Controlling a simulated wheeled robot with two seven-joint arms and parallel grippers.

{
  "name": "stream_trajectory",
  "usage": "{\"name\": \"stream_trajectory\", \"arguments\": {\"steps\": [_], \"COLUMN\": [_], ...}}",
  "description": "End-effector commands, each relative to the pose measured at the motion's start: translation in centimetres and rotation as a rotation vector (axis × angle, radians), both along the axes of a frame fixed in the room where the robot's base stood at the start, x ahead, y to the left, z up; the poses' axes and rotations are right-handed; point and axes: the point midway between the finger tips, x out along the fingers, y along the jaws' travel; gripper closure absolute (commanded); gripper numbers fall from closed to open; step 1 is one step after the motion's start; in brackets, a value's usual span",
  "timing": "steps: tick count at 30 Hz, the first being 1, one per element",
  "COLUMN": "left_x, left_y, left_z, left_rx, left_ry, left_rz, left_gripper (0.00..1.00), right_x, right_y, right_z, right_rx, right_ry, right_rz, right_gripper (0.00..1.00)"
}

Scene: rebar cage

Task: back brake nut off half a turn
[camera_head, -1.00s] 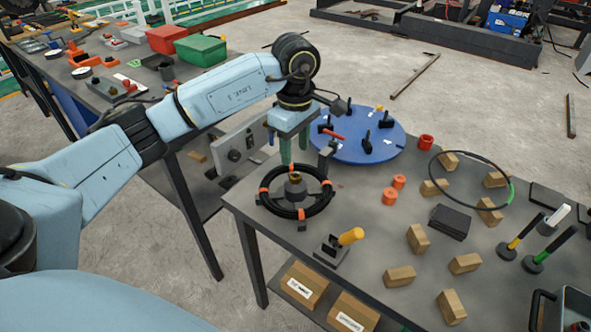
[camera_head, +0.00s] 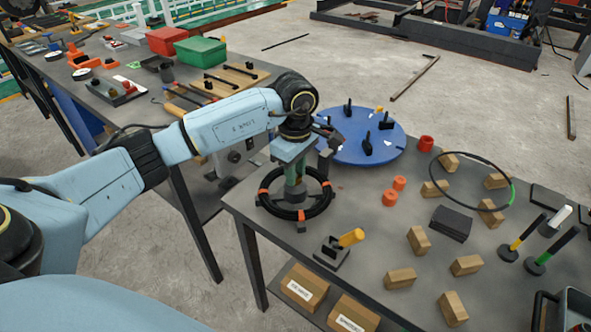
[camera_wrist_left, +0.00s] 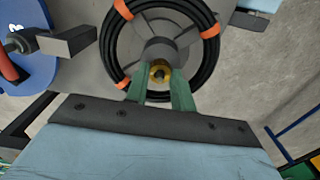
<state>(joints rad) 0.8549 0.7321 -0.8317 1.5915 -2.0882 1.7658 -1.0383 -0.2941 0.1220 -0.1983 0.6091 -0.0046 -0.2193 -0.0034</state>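The brass brake nut (camera_wrist_left: 160,72) sits on the grey hub (camera_wrist_left: 159,50) in the middle of the black coil (camera_head: 263,198) with orange ties on the near table. My left gripper (camera_head: 295,188) points down over the hub, with its green fingers low at the coil's centre. In the left wrist view the fingertips stand on either side of the nut, very close to it. I cannot tell whether they press on it. In the head view the fingers and wrist hide the nut. My right gripper is not in view.
A blue disc (camera_head: 345,150) with black clamps stands behind the coil. A yellow-handled tool in a black holder (camera_head: 333,253) is in front. Orange rings (camera_head: 390,197), wooden blocks (camera_head: 418,239) and a black hoop (camera_head: 436,160) lie to the right. A second table (camera_head: 95,93) is at left.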

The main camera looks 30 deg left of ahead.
Motion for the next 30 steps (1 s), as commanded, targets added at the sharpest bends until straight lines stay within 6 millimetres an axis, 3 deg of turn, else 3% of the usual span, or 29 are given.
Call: {"name": "stream_trajectory", "arguments": {"steps": [4,14,30], "left_x": [-0.03,-0.01,0.01], "left_y": [-0.01,0.01,0.07], "left_z": [0.02,0.05,0.1], "left_rx": [0.0,-0.001,0.0], "left_ry": [0.001,0.001,0.002], "left_rz": [0.0,0.055,0.49], "left_gripper": [0.98,0.98,0.98], "right_x": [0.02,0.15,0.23], "right_y": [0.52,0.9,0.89], "right_z": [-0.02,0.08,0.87], "right_rx": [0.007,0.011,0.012], "right_ry": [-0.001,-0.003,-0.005], "right_rz": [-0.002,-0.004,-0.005], "right_gripper": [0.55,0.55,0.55]}}
